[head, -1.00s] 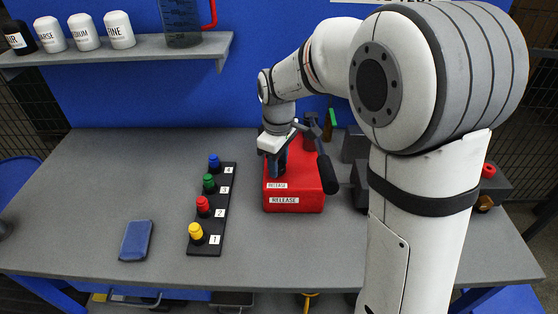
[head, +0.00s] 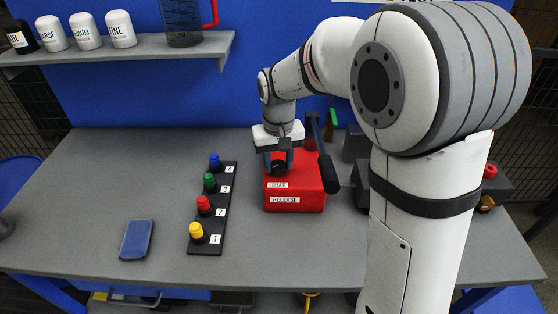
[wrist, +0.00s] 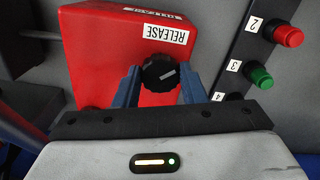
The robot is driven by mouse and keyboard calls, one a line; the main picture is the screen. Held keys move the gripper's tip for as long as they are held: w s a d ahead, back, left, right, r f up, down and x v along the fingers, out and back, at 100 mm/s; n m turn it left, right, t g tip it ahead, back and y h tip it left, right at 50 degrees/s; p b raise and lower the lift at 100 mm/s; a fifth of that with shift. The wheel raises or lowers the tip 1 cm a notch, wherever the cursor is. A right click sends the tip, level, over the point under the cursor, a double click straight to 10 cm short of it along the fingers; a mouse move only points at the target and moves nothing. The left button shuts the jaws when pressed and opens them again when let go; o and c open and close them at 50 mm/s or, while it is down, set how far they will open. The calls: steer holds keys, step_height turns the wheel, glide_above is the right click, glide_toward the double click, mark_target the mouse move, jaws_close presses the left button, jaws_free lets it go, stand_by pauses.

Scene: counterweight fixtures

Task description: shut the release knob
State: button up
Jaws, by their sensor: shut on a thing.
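The release knob is a round black dial with a pale mark (wrist: 161,72) on top of a red box (wrist: 95,45) labelled RELEASE. In the head view the knob (head: 279,168) shows at the front of my gripper, on the red box (head: 310,200). My gripper (wrist: 160,82) points down at the box, with its two blue fingers on either side of the knob, shut on it. In the head view my gripper (head: 279,160) partly hides the box's top. The mark on the knob lies slanted in the wrist view.
A black lever (head: 328,172) rises at the box's right side. A black strip with numbered yellow, red, green and blue buttons (head: 212,208) lies to the left. A blue pad (head: 136,240) lies farther left.

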mark_target(278, 165)
steer(key=m, duration=0.4)
steer(key=shift+m, duration=0.3)
steer(key=shift+a+m, duration=0.1)
steer(key=shift+m, duration=1.8)
steer(key=o, duration=1)
steer(key=shift+r, duration=0.15)
step_height(278, 165, up, 8)
steer(key=shift+f, duration=0.2)
